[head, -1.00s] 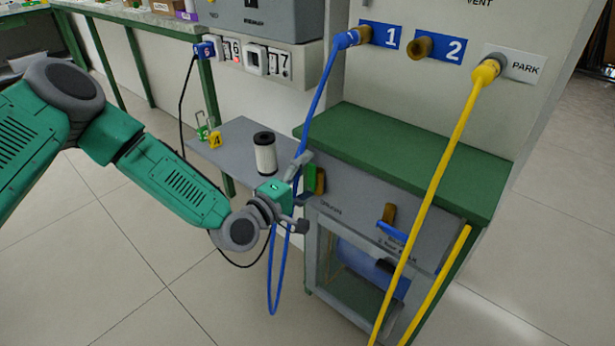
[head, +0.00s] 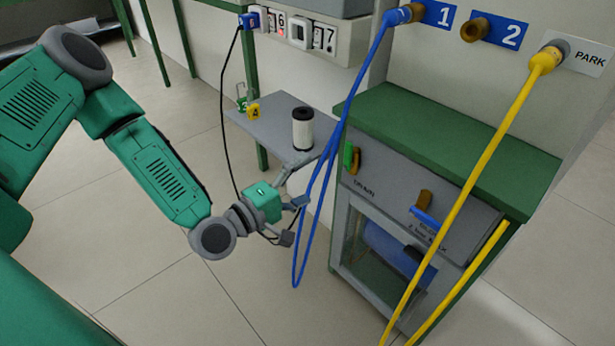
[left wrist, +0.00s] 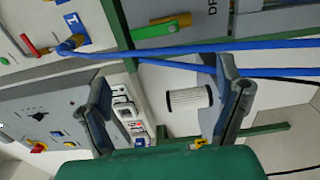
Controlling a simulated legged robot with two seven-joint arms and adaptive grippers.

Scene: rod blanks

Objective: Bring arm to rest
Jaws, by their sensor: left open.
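My left arm comes in from the left in the head view, green with grey joints. Its gripper (head: 296,219) is open and empty, in front of the cabinet's left side, beside the hanging blue hose (head: 318,200). In the left wrist view the two fingers of the gripper (left wrist: 160,108) stand wide apart with nothing held. The blue hose crosses behind the fingers there (left wrist: 190,52); I cannot tell whether they touch. My right gripper is not in view.
A white filter cartridge with black ends (head: 303,130) stands on a grey shelf (head: 268,125). A green-topped cabinet (head: 450,135) has a green drain handle (head: 349,157) and a blue-handled valve (head: 424,216). A yellow hose (head: 480,170) runs from PARK. Floor at the lower left is clear.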

